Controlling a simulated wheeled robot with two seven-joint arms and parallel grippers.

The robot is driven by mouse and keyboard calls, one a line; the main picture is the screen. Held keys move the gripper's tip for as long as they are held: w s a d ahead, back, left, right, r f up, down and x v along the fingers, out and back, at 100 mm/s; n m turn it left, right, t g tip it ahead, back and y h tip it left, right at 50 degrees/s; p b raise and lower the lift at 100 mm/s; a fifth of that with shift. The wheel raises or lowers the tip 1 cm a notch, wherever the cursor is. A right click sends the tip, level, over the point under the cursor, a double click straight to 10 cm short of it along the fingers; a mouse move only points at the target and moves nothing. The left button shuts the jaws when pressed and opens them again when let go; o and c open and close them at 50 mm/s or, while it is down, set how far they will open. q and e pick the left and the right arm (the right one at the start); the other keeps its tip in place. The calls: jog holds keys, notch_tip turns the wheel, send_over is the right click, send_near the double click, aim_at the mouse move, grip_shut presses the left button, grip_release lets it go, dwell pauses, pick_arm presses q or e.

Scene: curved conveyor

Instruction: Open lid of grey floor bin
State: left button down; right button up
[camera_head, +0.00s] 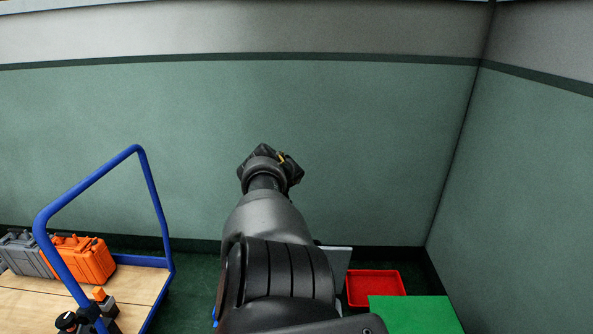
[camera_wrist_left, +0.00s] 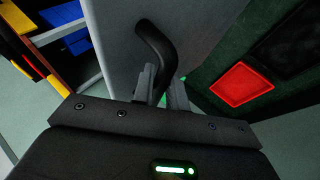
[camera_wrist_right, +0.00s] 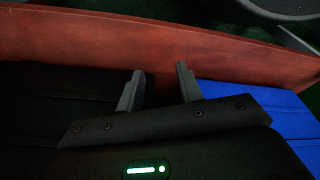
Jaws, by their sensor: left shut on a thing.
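A grey panel with a black curved handle (camera_wrist_left: 158,45) fills the middle of the left wrist view; I take the panel (camera_wrist_left: 115,50) for the grey bin's lid. My left gripper (camera_wrist_left: 161,88) is shut on the handle near its lower end. In the head view, a strip of grey panel (camera_head: 337,262) shows beside my arm, and the arm hides the rest. The bin's body and the lid's hinge cannot be made out. My right gripper (camera_wrist_right: 159,82) is open and empty in the right wrist view, with a reddish-brown board (camera_wrist_right: 160,45) beyond its fingers.
A red tray (camera_head: 375,288) lies on the floor right of the arm, next to a green surface (camera_head: 415,315). A blue-handled cart (camera_head: 140,280) with orange (camera_head: 85,260) and grey cases (camera_head: 20,252) stands at left. A blue object (camera_wrist_right: 250,97) is near the right gripper. Walls close off the back.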

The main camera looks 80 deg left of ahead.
pick_arm(q)
jog(key=shift+w, duration=0.1)
jog(key=c, duration=1.4)
grip_release()
jog(key=shift+w+f, duration=0.1)
jog(key=shift+w, duration=0.2)
jog(key=shift+s, duration=0.15)
pick_arm(e)
jog(key=shift+s, duration=0.1)
